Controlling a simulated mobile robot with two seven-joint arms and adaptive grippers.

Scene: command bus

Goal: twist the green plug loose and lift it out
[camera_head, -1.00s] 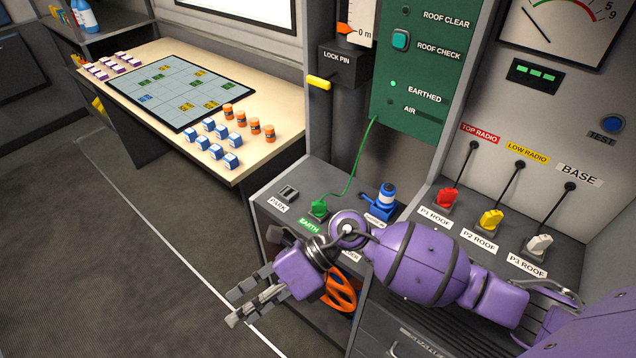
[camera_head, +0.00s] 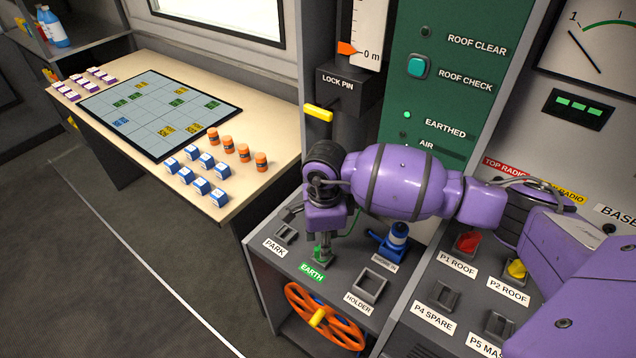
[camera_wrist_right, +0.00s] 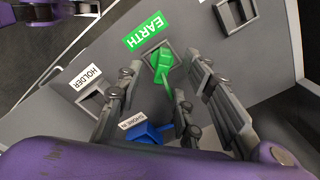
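The green plug (camera_head: 318,252) sits in its socket behind the EARTH label (camera_head: 312,272), partly hidden by my right gripper (camera_head: 325,248). My right arm comes in from the right, and its gripper points down over the plug. In the right wrist view, the green plug (camera_wrist_right: 162,66) shows between the finger tips of my right gripper (camera_wrist_right: 155,84). The fingers are spread, with gaps visible beside the plug. My left gripper does not show in the head view.
The empty HOLDER socket (camera_head: 370,286) lies right of the plug, with a blue plug (camera_head: 394,240) behind it. The PARK socket (camera_head: 286,232) is on the left. An orange handwheel (camera_head: 322,318) is below the console front. A red plug (camera_head: 467,243) and yellow plug (camera_head: 516,269) stand further right.

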